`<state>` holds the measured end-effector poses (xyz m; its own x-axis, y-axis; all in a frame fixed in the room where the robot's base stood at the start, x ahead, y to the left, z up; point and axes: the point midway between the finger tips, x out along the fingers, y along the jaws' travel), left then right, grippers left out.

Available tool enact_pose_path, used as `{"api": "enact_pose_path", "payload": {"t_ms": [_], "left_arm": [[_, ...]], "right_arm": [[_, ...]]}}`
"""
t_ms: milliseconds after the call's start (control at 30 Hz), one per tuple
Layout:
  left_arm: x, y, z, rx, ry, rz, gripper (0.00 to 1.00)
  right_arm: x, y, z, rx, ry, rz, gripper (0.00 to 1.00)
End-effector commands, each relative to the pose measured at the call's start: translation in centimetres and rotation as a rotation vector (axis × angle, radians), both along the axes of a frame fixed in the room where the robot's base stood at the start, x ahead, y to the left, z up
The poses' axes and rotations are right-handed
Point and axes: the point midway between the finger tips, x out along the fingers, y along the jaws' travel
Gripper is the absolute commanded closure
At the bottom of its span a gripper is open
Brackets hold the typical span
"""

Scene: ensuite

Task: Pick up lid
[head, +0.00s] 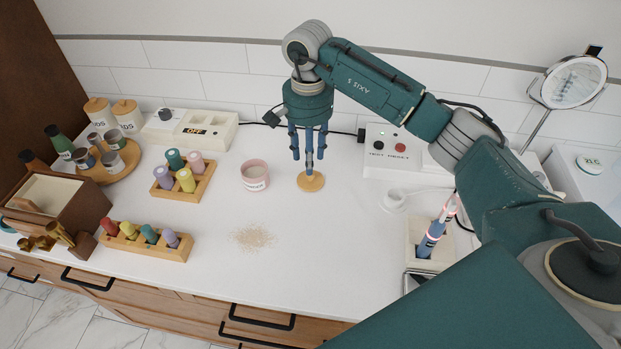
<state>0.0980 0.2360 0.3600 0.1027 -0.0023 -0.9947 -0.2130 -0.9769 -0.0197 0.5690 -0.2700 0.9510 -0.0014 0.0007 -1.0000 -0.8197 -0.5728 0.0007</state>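A round light-wood lid (311,182) lies flat on the white counter, just right of a small pink open cup (255,175) with a dark label. My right gripper (309,158) points straight down over the lid. Its fingers are spread apart, and the lower tips are at or just above the lid's middle. The fingers partly hide the lid's top, and I cannot tell whether they touch it. My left gripper is not in view.
A patch of tan grains (253,237) lies in front of the cup. Wooden racks of colored bottles (147,240) stand at left. A white box with buttons (392,148) and a toothbrush holder (428,258) stand at right. The counter's front middle is clear.

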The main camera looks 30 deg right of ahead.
Motion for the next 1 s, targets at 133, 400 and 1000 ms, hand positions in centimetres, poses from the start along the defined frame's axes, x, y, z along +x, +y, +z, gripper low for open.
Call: {"api": "enact_pose_path", "payload": {"t_ms": [133,400,1000], "left_arm": [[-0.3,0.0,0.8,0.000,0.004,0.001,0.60],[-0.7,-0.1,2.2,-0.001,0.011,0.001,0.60],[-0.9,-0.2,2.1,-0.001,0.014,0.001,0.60]], "right_arm": [[-0.2,-0.1,-1.1,0.001,0.004,0.000,0.61],[-0.3,-0.3,-4.9,0.000,0.002,0.000,0.61],[-0.2,-0.3,-5.4,0.000,-0.001,0.000,1.00]]}}
